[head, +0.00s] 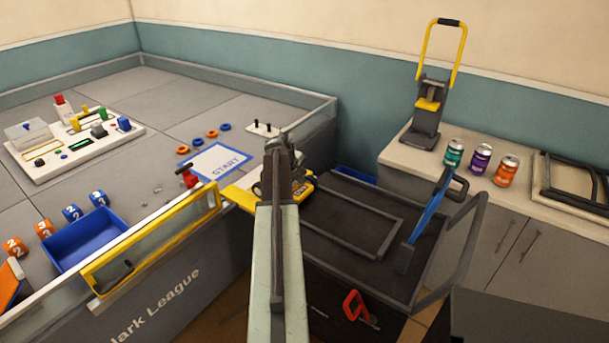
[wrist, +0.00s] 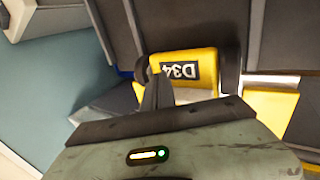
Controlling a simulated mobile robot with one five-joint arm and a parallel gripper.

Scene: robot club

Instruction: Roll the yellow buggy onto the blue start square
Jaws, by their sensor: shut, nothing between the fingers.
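The yellow buggy (head: 303,187) is largely hidden behind my gripper in the head view, by the cart's left edge. The wrist view shows its yellow body (wrist: 205,62) with a dark D34 label and dark wheels at both sides. The blue start square (head: 213,161), a white sheet with a blue border and the word START, lies on the grey table left of the buggy. My gripper (wrist: 158,88) is shut and empty, with its fingers at the buggy's near side. I cannot tell whether they touch it.
A yellow plate (head: 241,194) lies at the table edge between the square and the cart (head: 346,210). A red-handled clamp (head: 189,178) stands near the square. A yellow-framed panel (head: 153,240) runs along the table front. A blue-handled tool (head: 425,223) is on the cart.

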